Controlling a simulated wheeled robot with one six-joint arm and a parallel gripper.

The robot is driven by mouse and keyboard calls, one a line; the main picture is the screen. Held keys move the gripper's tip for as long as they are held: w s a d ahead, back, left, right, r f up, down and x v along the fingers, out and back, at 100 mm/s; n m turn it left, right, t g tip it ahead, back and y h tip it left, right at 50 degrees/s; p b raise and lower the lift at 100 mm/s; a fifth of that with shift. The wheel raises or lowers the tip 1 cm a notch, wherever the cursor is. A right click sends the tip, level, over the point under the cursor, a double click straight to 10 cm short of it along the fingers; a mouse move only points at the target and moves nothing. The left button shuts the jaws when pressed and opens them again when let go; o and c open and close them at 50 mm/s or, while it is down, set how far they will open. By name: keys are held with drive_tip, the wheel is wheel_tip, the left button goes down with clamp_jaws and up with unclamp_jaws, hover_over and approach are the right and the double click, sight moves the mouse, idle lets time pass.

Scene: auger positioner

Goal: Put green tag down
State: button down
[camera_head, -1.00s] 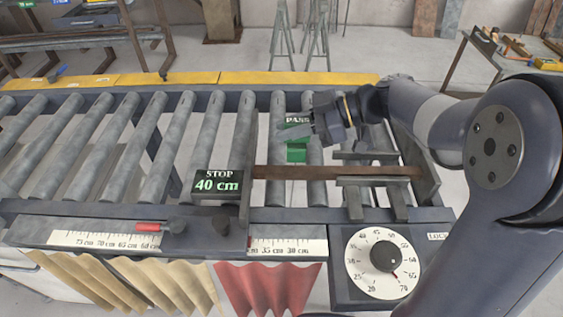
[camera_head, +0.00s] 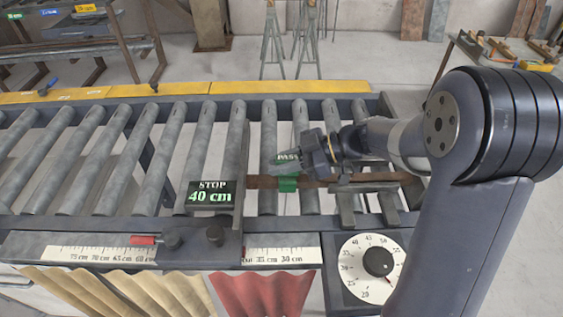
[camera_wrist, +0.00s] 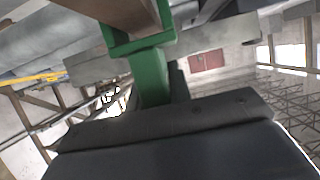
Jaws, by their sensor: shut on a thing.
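The green tag (camera_head: 288,184) reads PASS on its upper plate and has a green clip below. My gripper (camera_head: 287,164) is shut on it. In the head view the clip overlaps the rusty brown bar (camera_head: 262,182), right of the stop block. In the wrist view the green tag (camera_wrist: 149,75) shows its clip end against the brown bar (camera_wrist: 125,12), with green on both sides of the bar. Whether the bar bears its weight, I cannot tell. Part of the plate is hidden by my gripper.
A black STOP 40 cm sign (camera_head: 211,196) stands at the left end of the bar. Grey rollers (camera_head: 150,155) fill the conveyor. A round dial (camera_head: 372,268) is at the front right. Grey clamp brackets (camera_head: 360,190) hold the bar's right part.

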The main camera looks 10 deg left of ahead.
drive_tip(key=shift+s+f+b, duration=0.1)
drive_tip(key=shift+f+b, duration=0.35)
drive_tip(key=shift+b, duration=0.2)
drive_tip(key=shift+s+f+b, duration=0.1)
drive_tip(key=shift+f+b, duration=0.2)
drive_tip(key=shift+b, duration=0.1)
drive_tip(key=c, duration=1.3)
unclamp_jaws()
drive_tip(key=shift+r, duration=0.1)
drive_tip(key=r+p, duration=0.1)
drive_tip(key=p, duration=0.2)
drive_tip(key=shift+r, duration=0.25)
drive_tip(key=shift+w+d+b, duration=0.3)
drive_tip(key=shift+d+b, duration=0.15)
drive_tip(key=shift+d, duration=0.1)
drive_tip(key=shift+w+d+b, duration=0.25)
drive_tip(key=shift+d+b, duration=0.15)
drive_tip(key=shift+d, duration=0.1)
drive_tip(key=v, duration=0.3)
drive_tip(key=b+v, duration=0.1)
drive_tip(key=v, duration=0.2)
drive_tip(key=b+v, duration=0.1)
drive_tip(key=v, duration=0.3)
drive_tip(key=shift+s+a+r, duration=0.1)
drive_tip(key=shift+s+r, duration=0.05)
drive_tip(key=shift+r, duration=0.2)
